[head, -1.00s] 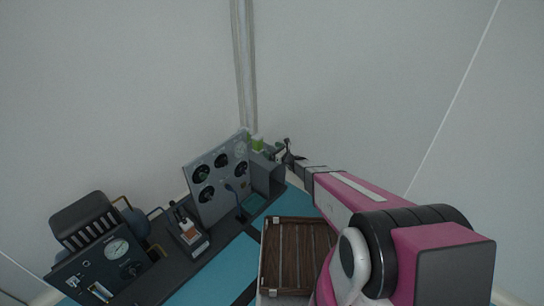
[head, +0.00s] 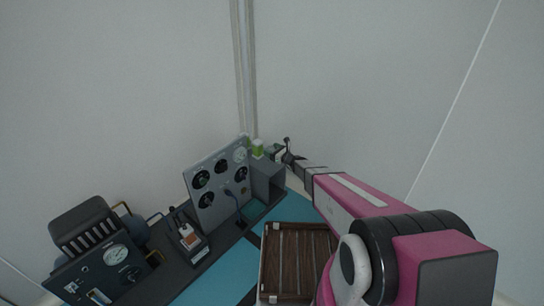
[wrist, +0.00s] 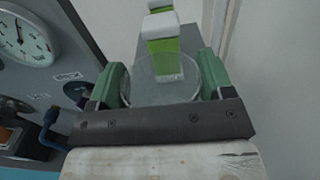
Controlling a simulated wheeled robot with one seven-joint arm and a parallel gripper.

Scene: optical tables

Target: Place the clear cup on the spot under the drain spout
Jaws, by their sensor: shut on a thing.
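My gripper (wrist: 161,80) has two green fingers and is shut on the clear cup (wrist: 142,94), one finger at each side of it. The cup is see-through, so its lower part is hard to make out. In the head view my gripper (head: 283,153) is at the far end of my arm, by the right end of the grey gauge panel; the cup is too small to tell there. A blue bent pipe (head: 237,203) stands at the panel's front, and a blue fitting (wrist: 52,128) shows at the left in the wrist view. I cannot tell which part is the drain spout.
The gauge panel (head: 203,194) and a grey open box (head: 268,180) stand near my gripper. A green and white carton (wrist: 163,45) is behind the cup. A brown slatted tray (head: 297,262) lies in front. A black gauge unit (head: 90,262) is at left.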

